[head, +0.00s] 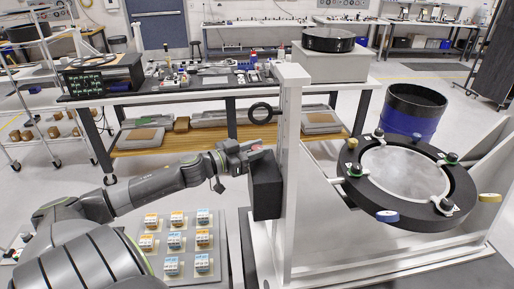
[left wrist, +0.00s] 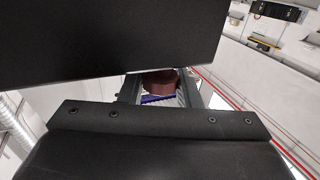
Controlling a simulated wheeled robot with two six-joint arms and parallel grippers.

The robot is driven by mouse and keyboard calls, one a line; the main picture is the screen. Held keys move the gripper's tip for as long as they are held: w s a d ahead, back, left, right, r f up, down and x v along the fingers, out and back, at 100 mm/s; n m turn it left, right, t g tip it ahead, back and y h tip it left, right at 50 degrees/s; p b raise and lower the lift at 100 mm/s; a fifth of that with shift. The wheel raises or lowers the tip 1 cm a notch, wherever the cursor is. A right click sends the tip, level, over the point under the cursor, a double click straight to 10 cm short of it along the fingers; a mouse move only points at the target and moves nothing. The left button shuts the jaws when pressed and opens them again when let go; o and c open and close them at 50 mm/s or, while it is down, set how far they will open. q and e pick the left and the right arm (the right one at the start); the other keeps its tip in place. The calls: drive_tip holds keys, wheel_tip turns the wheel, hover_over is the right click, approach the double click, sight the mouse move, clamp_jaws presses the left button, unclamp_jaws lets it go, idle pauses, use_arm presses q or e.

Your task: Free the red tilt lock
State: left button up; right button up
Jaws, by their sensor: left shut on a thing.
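My left gripper (head: 252,150) is at the black box (head: 266,186) on the white upright post (head: 291,150) of the mirror fixture. It is shut on the red tilt lock, which shows as a dark red round knob (left wrist: 160,80) between the fingers in the left wrist view. In the head view the gripper mostly hides the lock. The round mirror (head: 405,172) sits in a thick black ring (head: 462,190) right of the post. My right gripper is not in view.
A black handwheel (head: 260,113) stands out left of the post, just above the gripper. The ring carries several knobs, including a blue one (head: 387,216) and a yellow one (head: 490,197). A grey tray (head: 205,217) of small parts lies below my left arm. A blue bin (head: 411,112) stands behind.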

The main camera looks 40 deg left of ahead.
use_arm(q)
drive_tip(key=shift+r+n+t+y, duration=0.1)
drive_tip(key=shift+n+t+y, duration=0.2)
drive_tip(key=shift+n+y, duration=1.25)
drive_tip(key=n+y, duration=0.1)
drive_tip(key=y, duration=0.2)
drive_tip(key=shift+d, duration=0.1)
drive_tip(key=shift+n+g+y, duration=0.4)
drive_tip(key=shift+n+y, duration=0.95)
drive_tip(key=shift+y, duration=0.9)
drive_tip(key=shift+r+y, duration=0.1)
drive_tip(key=shift+y, duration=0.2)
drive_tip(key=o, duration=1)
drive_tip(key=shift+c, duration=0.2)
drive_tip(key=shift+f, duration=0.2)
